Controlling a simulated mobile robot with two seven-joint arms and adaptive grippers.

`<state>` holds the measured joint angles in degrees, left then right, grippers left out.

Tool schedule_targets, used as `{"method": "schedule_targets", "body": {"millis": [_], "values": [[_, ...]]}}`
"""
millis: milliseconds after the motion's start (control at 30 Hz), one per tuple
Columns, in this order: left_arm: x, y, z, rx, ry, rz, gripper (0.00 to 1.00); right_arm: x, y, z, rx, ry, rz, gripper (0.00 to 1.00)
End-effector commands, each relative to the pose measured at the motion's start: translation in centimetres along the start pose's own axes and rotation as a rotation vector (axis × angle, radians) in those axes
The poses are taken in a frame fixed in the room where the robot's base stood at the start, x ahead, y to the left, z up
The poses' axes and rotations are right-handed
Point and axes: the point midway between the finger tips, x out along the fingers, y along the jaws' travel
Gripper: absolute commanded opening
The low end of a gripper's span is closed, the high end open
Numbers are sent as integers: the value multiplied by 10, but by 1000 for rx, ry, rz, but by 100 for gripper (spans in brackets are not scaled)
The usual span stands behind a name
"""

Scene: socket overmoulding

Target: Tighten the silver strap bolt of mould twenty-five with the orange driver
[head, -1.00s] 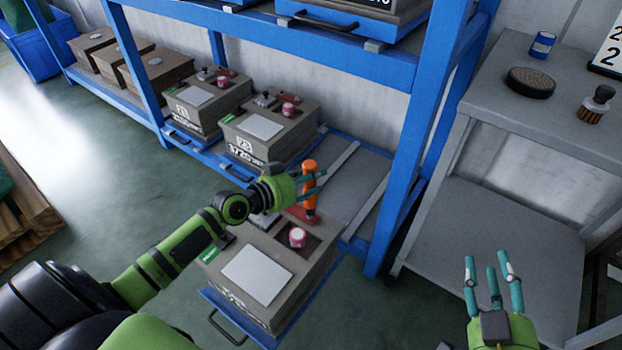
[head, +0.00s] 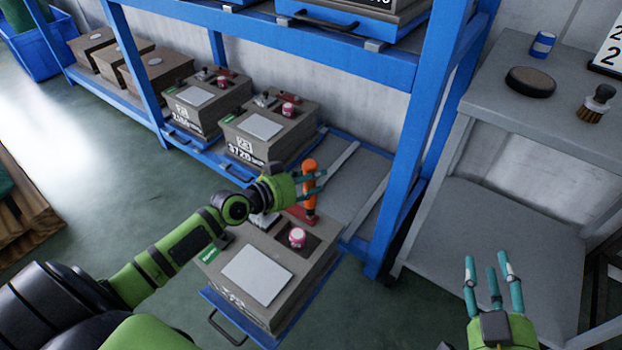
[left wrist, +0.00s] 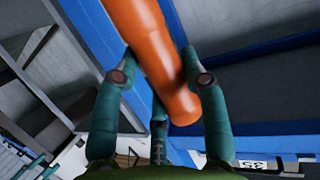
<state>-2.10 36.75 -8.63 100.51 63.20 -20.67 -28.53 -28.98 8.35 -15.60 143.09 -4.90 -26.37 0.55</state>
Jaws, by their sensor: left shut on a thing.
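The orange driver (head: 310,168) stands roughly upright, its lower end by a red part (head: 301,214) on top of the grey-brown mould (head: 300,284) on the pulled-out blue tray. My left gripper (head: 316,182) is shut on the driver. In the left wrist view the driver (left wrist: 155,45) runs between my left fingers (left wrist: 160,82). The silver strap bolt and the driver's tip are hidden. The number on this mould's front is too oblique to read. My right gripper (head: 489,270) is open and empty at the lower right, apart from everything.
A pink-and-white jar (head: 297,237) and a pale plate (head: 257,274) are on the mould's top. Other moulds (head: 268,133) stand on the blue rack behind. A blue rack post (head: 405,190) rises close right of the tray. A grey bench (head: 540,140) stands at right.

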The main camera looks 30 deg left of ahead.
Motion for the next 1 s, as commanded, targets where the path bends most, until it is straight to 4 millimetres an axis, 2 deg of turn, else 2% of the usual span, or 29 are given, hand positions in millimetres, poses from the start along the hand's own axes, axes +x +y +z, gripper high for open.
{"method": "schedule_targets", "body": {"millis": [1000], "values": [[1,0,3,1,4,-1,0,0,0,6,-1,-2,1,40]]}}
